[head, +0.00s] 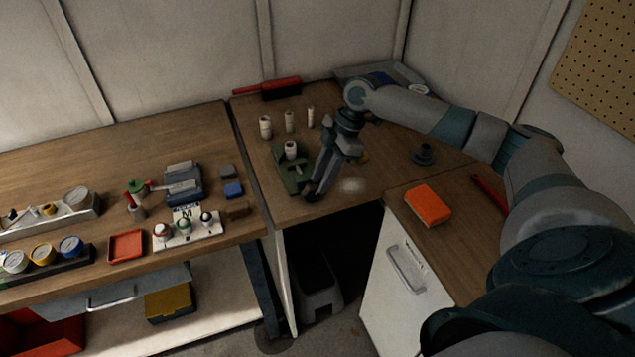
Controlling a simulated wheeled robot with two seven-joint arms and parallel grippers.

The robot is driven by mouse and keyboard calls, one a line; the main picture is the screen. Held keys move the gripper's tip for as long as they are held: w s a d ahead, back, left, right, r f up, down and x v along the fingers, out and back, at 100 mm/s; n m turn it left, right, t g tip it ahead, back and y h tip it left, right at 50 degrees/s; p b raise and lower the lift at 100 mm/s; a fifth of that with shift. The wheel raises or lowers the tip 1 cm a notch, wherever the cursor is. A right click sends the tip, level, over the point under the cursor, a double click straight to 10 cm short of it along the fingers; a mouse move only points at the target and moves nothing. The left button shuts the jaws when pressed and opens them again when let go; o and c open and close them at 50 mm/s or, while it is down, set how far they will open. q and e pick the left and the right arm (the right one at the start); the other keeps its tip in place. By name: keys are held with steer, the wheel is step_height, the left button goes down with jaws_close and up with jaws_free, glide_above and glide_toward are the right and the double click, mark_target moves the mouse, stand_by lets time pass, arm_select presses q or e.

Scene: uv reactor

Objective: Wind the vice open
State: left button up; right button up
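A small green vice (285,177) sits on the wooden corner table, near its front edge. A pale cylinder (291,149) with a dark top stands upright at the vice's far end. My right gripper (313,190) reaches down from the upper right, with its fingertips right beside the vice's near right end. The fingers hide that end of the vice, and its handle cannot be made out. I cannot tell whether the fingers touch it or close on anything. My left gripper is out of view.
Several pale cylinders (289,121) stand behind the vice, with a red-handled tool (266,88) farther back. An orange block (428,205) lies on the right cabinet. The left bench (110,165) holds trays, jars and a gauge stand.

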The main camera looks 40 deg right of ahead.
mark_target(313, 186)
steer(key=shift+p+x, duration=0.3)
steer(key=shift+x, duration=1.4)
jaws_close()
steer(key=shift+a+r+h+p, duration=0.1)
steer(key=shift+r+h+p, duration=0.2)
steer(key=shift+p, duration=0.55)
steer(key=h+p, duration=0.1)
steer(key=p, duration=0.1)
steer(key=h+p, duration=0.1)
steer(key=p, duration=0.1)
steer(key=g+h+p, duration=0.1)
steer(key=p, duration=0.1)
steer(key=shift+w+a+r+h, duration=0.2)
steer(key=shift+a+r+h, duration=0.05)
steer(key=shift+a+h, duration=0.15)
steer(key=shift+a+f+h+p, duration=0.1)
steer(key=shift+h+p, duration=0.8)
steer(key=shift+p, duration=0.25)
steer(key=shift+f+g+h+p, duration=0.15)
steer(key=shift+g+h+p, duration=0.15)
